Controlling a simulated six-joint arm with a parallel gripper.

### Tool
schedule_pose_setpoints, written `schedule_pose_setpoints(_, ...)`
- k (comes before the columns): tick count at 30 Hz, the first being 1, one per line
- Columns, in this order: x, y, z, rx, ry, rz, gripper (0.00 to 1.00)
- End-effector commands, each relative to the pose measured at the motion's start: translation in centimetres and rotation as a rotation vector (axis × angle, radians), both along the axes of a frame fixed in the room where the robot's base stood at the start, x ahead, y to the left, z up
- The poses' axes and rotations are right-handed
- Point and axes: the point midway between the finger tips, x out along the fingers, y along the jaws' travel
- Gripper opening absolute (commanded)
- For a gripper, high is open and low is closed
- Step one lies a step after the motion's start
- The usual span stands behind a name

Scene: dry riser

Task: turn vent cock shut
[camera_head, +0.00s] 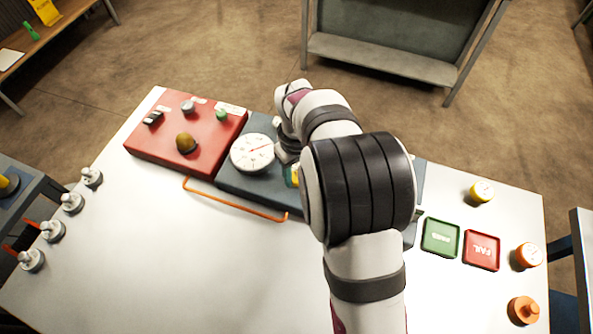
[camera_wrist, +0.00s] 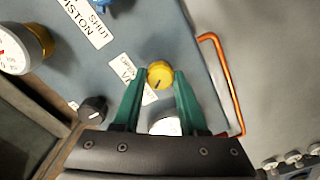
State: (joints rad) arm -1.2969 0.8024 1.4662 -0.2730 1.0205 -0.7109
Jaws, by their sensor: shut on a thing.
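The vent cock appears to be the small round yellow knob (camera_wrist: 160,73) on the blue-grey panel (camera_wrist: 150,28) in the wrist view. A dark pointer line shows on its face. A white label (camera_wrist: 127,72) beside it reads "OPEN" and a word starting with V; the rest is hidden. My gripper (camera_wrist: 160,79) has its two green fingers on either side of the knob, shut on it. In the head view my arm covers the gripper and most of that part of the panel (camera_head: 232,183).
A black knob (camera_wrist: 93,108) and a white gauge (camera_wrist: 18,50) are on the other side. In the head view a red box (camera_head: 160,148) adjoins the panel. Green (camera_head: 440,238) and red (camera_head: 482,250) trays lie right.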

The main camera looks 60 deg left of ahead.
Motion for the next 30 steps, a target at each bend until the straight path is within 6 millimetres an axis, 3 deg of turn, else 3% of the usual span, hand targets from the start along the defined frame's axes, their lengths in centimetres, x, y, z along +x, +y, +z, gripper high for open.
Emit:
schedule_pose_setpoints(12, 0.00, 0.05, 0.02, 0.002, -0.001, 0.150, 0.00)
schedule_pose_setpoints(27, -0.01, 0.05, 0.02, 0.002, -0.001, 0.166, 0.00)
schedule_pose_setpoints(28, -0.01, 0.05, 0.02, 0.001, -0.001, 0.166, 0.44)
schedule_pose_setpoints(30, -0.01, 0.05, 0.02, 0.001, -0.001, 0.166, 0.56)
